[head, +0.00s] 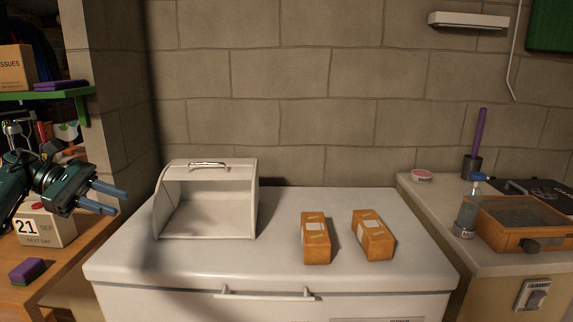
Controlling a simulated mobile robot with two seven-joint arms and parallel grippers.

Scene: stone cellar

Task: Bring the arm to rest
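My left gripper (108,199) shows at the left of the head view, above and in front of the wooden side table. Its two blue fingers point right and stand apart with nothing between them. It is clear of the white chest (285,276) and of the bread box on it. My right gripper is out of the picture.
On the white chest stand an open, empty bread box (246,202) and two orange packages (316,240) (372,236). A calendar box (55,231) and a sponge (27,270) are on the left table. A bottle (467,214) and an orange-framed box (513,240) stand right.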

